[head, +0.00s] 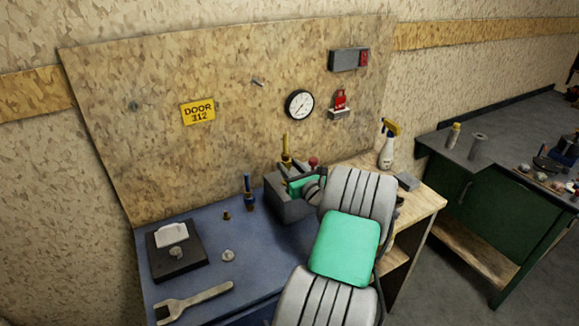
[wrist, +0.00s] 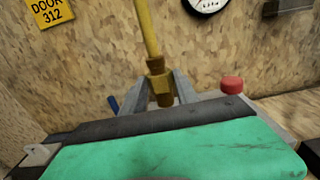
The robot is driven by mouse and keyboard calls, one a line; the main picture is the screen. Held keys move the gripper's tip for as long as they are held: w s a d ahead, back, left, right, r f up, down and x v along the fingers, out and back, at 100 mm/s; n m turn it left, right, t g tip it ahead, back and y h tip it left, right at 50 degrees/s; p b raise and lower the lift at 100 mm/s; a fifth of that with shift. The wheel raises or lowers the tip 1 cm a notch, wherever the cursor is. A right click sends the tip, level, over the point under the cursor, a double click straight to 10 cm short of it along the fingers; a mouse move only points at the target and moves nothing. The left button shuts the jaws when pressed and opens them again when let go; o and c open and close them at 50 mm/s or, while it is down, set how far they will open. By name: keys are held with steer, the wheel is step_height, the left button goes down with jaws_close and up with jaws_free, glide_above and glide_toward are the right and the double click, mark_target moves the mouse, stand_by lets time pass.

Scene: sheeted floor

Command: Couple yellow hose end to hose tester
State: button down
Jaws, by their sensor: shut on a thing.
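The yellow hose end (wrist: 156,66) stands upright in the wrist view, with a brass fitting at its lower part. My gripper (wrist: 163,92) is shut on this fitting, one grey finger on each side. In the head view the yellow hose end (head: 286,149) rises above the grey hose tester (head: 284,207), and my gripper (head: 290,170) is partly hidden by my arm. The tester's red knob (head: 313,162) shows to the right of the hose; it is also in the wrist view (wrist: 231,84). The fitting's lower end is hidden, so I cannot tell whether it touches the tester.
A blue hose end (head: 249,192) stands left of the tester, beside a small brass piece (head: 227,216). A wrench (head: 194,302), a dark gauge box (head: 176,252) and a round metal piece (head: 228,255) lie on the blue bench. A spray bottle (head: 387,148) stands at right.

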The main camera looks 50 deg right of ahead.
steer(key=shift+f+b, duration=1)
steer(key=shift+f, duration=0.7)
steer(key=c, duration=0.9)
jaws_free()
steer(key=shift+o, duration=0.2)
steer(key=shift+s, duration=0.1)
steer(key=shift+s+a+f, duration=0.15)
steer(key=shift+s, duration=0.25)
steer(key=b+v, duration=0.2)
steer(key=v, duration=0.5)
steer(key=shift+w, duration=0.1)
